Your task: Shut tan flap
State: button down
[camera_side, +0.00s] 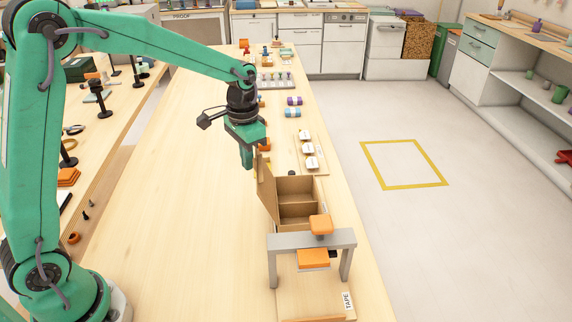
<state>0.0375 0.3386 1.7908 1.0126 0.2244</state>
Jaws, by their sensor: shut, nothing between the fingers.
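The tan flap (266,190) stands up, open, along the left side of a brown box (299,187). The box is open at the top and shows compartments with a divider. My gripper (247,166) points down, shut and empty, just above and to the left of the flap's upper edge in the picture. I cannot tell whether it touches the flap. The box's near part is partly hidden behind a grey frame.
The grey frame (275,246) with orange blocks (313,258) stands at the near end, over a board labelled TAPE (347,301). White-topped blocks (308,149) and blue and purple rolls (293,112) lie farther back. The table left of the box is clear.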

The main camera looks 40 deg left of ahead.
aim_at(267, 171)
jog(key=shift+w+d+r, duration=0.15)
jog(key=shift+w+d, duration=1.55)
dwell(1.0)
jog(key=shift+s+a, duration=0.75)
jog(key=shift+r, duration=0.15)
dwell(0.7)
jog(key=shift+r, duration=2.4)
